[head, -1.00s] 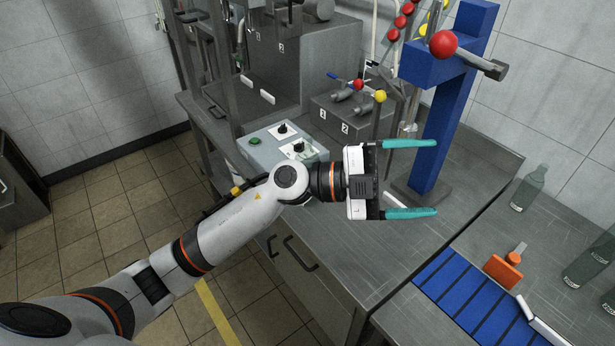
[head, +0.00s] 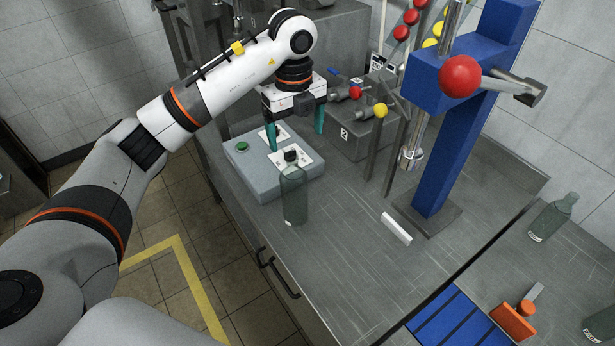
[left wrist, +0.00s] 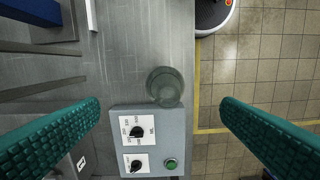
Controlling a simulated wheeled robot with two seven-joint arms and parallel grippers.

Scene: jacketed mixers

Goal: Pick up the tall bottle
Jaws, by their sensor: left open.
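A clear greenish glass bottle (head: 293,200) stands upright on the steel bench at the front of the grey control box. In the left wrist view the bottle (left wrist: 165,87) is seen from above, just beyond the control box edge and between the lines of the two fingers. My left gripper (head: 295,132) is open and empty, with teal fingers pointing down over the control box, behind and above the bottle. It also shows in the left wrist view (left wrist: 160,138). Another glass bottle (head: 553,217) stands at the right. My right gripper is not in view.
The control box (head: 262,182) has dials and a green button. A blue stand (head: 450,140) with a red-knobbed lever rises at the right. A white bar (head: 396,229) lies on the bench. An orange tool (head: 514,320) lies near a blue slatted mat (head: 447,318).

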